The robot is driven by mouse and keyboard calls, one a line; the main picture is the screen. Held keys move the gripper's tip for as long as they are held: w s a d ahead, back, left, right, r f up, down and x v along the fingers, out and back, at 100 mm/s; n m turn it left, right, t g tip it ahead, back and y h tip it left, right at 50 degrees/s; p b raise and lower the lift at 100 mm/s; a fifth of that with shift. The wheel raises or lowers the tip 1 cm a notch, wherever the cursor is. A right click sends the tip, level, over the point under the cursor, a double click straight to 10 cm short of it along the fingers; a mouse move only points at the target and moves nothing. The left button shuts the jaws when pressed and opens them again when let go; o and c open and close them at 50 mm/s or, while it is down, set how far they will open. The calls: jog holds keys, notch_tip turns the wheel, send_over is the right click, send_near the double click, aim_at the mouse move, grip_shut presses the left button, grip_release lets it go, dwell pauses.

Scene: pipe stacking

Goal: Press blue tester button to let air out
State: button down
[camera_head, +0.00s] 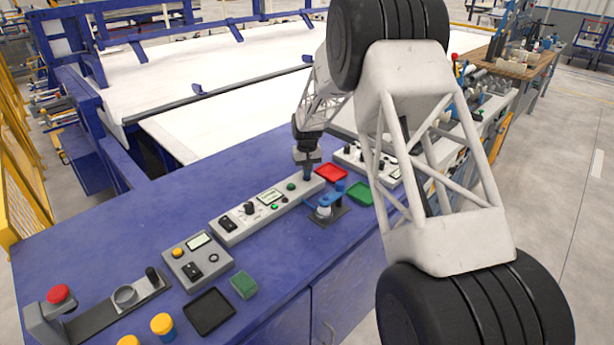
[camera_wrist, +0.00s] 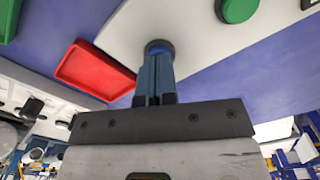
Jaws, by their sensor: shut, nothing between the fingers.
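The tester is a long pale grey panel (camera_head: 232,238) on the blue bench, with a small screen, black knobs and green buttons. My gripper (camera_head: 307,177) points down over the panel's far right end. Its blue fingers are together and hold nothing. In the wrist view, the fingertips (camera_wrist: 159,52) are over a round blue button (camera_wrist: 158,44) on the grey panel (camera_wrist: 195,45). The fingers hide most of the button, and I cannot tell whether it is pressed in. A green round button (camera_wrist: 238,9) sits further along the panel.
A red tray (camera_head: 332,172) and a green tray (camera_head: 359,188) lie just right of my gripper. A blue fixture (camera_head: 329,200) stands in front of the panel. A second grey control panel (camera_head: 351,157) is behind right.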

jog(key=shift+f, duration=0.4)
dwell(1.0)
jog(key=shift+r, duration=3.5)
